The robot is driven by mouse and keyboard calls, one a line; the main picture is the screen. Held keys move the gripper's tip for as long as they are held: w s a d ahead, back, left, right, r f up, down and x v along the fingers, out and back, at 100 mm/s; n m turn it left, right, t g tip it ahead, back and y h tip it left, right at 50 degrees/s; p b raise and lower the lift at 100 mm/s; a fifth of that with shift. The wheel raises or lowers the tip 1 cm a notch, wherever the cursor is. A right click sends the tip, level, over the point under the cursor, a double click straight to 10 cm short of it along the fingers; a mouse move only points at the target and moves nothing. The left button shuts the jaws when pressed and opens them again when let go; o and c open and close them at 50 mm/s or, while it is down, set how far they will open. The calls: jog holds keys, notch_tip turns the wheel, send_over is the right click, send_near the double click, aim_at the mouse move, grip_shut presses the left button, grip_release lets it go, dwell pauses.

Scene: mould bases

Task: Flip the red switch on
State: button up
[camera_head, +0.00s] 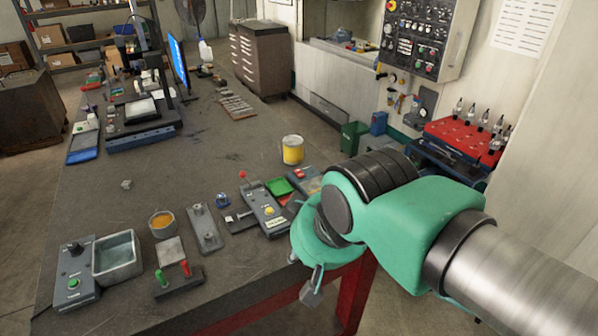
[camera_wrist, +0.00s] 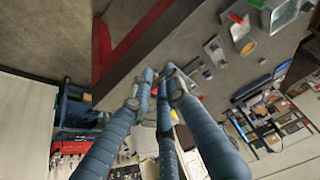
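A dark block (camera_head: 190,284) near the front edge of the bench carries two upright handles, a red one (camera_head: 186,268) and a green one (camera_head: 161,278). The red handle is the likely red switch; a lever with a small red knob (camera_head: 242,175) stands farther back on the bench. In the head view my gripper (camera_head: 311,293) hangs at the bench's front edge, right of the block, mostly hidden by my green wrist. In the wrist view its blue-grey fingers (camera_wrist: 158,74) point away with their tips close together; nothing shows between them. The finger opening is unclear.
Left of the block are a metal tray (camera_head: 118,270) and a control box with a green button (camera_head: 73,283). A metal bar (camera_head: 205,230) and a box with a yellow button (camera_head: 262,209) lie to the right. The bench's middle is mostly clear.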

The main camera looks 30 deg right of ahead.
jog(key=shift+w+d+r, duration=0.1)
jog(key=shift+w+r, duration=0.3)
grip_shut()
jog(key=w+d+r+m+p, duration=0.35)
jog(key=w+r+p, duration=0.25)
jog(key=w, duration=0.5)
jog(key=m+g+p, duration=0.4)
jog(key=m+p, duration=1.1)
jog(key=p, duration=0.3)
send_over(299, 171)
jog(key=s, duration=0.3)
notch_tip(299, 171, down, 12)
jog(key=shift+a+f, duration=0.15)
jog(key=shift+w+f+n, duration=0.1)
jog(key=shift+n, duration=0.15)
jog(key=f, duration=0.4)
jog(key=w+f, duration=0.1)
jog(key=f, duration=0.4)
jog(key=w+f+p, duration=0.1)
jog(key=f, duration=0.3)
jog(key=shift+f, duration=0.3)
